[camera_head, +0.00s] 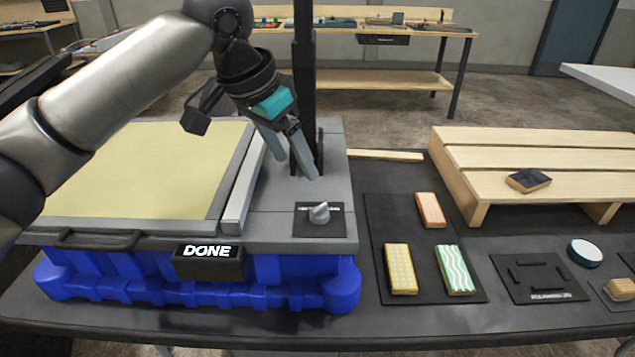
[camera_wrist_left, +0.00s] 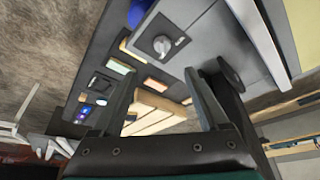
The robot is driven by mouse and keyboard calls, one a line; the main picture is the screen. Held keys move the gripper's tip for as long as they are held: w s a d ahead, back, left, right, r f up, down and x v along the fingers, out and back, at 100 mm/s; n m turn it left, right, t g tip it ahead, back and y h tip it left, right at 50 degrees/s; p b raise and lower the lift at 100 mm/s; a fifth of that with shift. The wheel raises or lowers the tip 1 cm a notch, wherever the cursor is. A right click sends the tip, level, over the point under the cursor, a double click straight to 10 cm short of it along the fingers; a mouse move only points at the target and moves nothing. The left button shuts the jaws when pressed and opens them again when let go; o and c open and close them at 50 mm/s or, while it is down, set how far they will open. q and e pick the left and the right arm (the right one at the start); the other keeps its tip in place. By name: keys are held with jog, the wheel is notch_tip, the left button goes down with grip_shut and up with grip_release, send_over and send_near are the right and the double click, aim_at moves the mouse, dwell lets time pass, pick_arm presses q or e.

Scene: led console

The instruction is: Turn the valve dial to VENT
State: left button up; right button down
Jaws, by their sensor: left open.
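The valve dial (camera_head: 319,213) is a small grey knob on a dark plate (camera_head: 307,229) with a light marking, set on the grey console top (camera_head: 275,223). The label is too small to read, so I cannot tell the dial's setting. The dial also shows in the left wrist view (camera_wrist_left: 161,44), beyond the fingers and apart from them. My left gripper (camera_head: 296,176) is open and empty, above the console and behind the dial in the head view; its two fingers also show in the left wrist view (camera_wrist_left: 160,85). My right gripper is not in view.
A DONE sign (camera_head: 208,251) hangs on the console front above a blue base (camera_head: 190,290). A black post (camera_head: 304,90) rises close to my left gripper. Patterned blocks lie on a dark mat (camera_head: 422,285) to the right, near a wooden pallet (camera_head: 520,155).

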pick_arm(q)
jog(key=b, duration=0.2)
send_near(319, 208)
jog(key=b+x, duration=0.1)
jog(key=x, duration=0.6)
jog(key=shift+w+f, duration=0.1)
jog(key=shift+f, duration=0.2)
jog(key=shift+w+d+f+b, duration=0.2)
jog(key=shift+f+b, duration=0.2)
jog(key=shift+f, duration=0.15)
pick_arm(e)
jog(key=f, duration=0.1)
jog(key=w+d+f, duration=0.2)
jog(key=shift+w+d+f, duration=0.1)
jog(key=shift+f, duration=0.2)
pick_arm(q)
jog(key=shift+c, duration=0.3)
jog(key=shift+c, duration=0.8)
grip_shut()
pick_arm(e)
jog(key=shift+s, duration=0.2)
